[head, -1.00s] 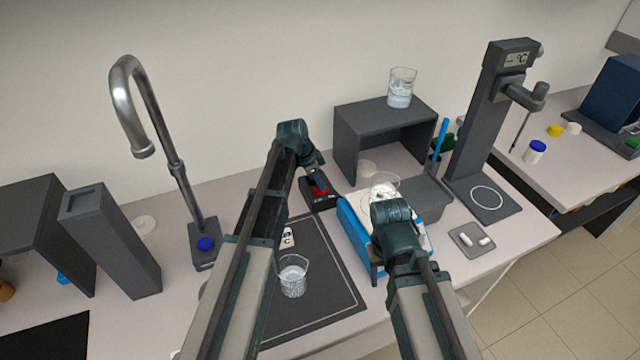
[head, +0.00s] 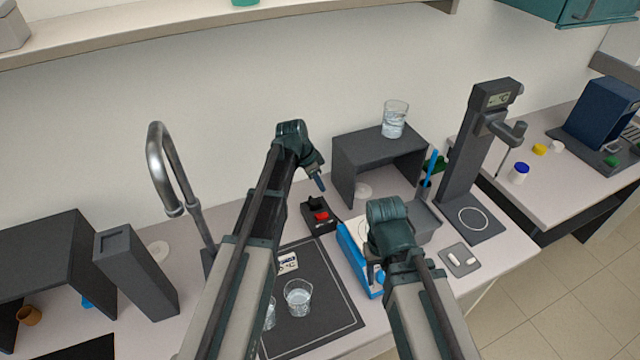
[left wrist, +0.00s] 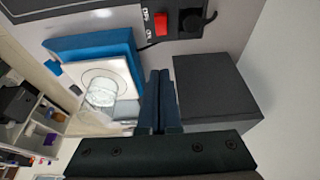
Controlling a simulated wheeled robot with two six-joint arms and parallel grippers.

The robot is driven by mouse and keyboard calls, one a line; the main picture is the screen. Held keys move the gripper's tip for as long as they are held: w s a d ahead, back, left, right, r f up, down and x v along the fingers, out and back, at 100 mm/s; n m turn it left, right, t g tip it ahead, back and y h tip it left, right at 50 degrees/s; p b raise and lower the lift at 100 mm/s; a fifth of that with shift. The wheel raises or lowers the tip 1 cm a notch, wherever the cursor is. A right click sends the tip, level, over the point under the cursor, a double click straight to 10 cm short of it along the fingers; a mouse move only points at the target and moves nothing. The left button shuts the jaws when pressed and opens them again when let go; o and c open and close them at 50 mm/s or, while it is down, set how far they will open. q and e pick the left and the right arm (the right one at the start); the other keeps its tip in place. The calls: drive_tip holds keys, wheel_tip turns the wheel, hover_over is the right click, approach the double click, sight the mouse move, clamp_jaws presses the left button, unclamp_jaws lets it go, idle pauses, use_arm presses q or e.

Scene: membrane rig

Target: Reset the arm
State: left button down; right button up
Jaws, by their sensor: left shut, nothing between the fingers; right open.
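My left gripper (head: 319,182) is shut and empty, raised above and behind the small black switch box with a red switch (head: 321,216). In the left wrist view its closed fingers (left wrist: 160,85) point past the box, whose red switch (left wrist: 163,22) shows at the top. My right arm bends over the blue-and-white device (head: 352,250); its gripper (head: 376,272) is open and mostly hidden behind my own wrist. A glass beaker (left wrist: 101,92) stands on the device's white top in the left wrist view.
A grey shelf box (head: 345,150) carries a beaker of water (head: 395,120). A tall grey stand with a display (head: 465,150) is at right. Two beakers, one clear (head: 298,298), sit on the dark mat (head: 335,315). A faucet (head: 160,165) stands left of my left arm.

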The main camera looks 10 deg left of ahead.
use_arm(q)
drive_tip(key=shift+r, duration=0.5)
use_arm(e)
drive_tip(key=shift+r, duration=0.45)
use_arm(q)
drive_tip(key=s+d+f+n+y+b, duration=0.1)
drive_tip(key=s+f+b, duration=0.3)
drive_tip(key=s, duration=0.4)
drive_tip(key=s+d+f+n+g+y+b, duration=0.1)
drive_tip(key=s+d+f+n+y+b, duration=0.1)
drive_tip(key=s, duration=0.7)
drive_tip(key=s+d+f+n+g+y+b, duration=0.1)
drive_tip(key=s+d+f+n+b, duration=0.3)
drive_tip(key=s, duration=0.5)
drive_tip(key=shift+d+f+y+b, duration=0.2)
drive_tip(key=shift+f+b, duration=0.3)
drive_tip(key=shift+f, duration=0.35)
drive_tip(key=shift+d+f+y+b, duration=0.1)
drive_tip(key=shift+d+f+b, duration=0.25)
drive_tip(key=shift+f, duration=0.5)
drive_tip(key=shift+s+a, duration=0.1)
drive_tip(key=shift+s, duration=0.15)
use_arm(e)
wheel_tip(320, 180, down, 12)
drive_tip(key=shift+f, duration=0.1)
use_arm(q)
drive_tip(key=shift+g, duration=0.3)
use_arm(e)
drive_tip(key=shift+s, duration=0.1)
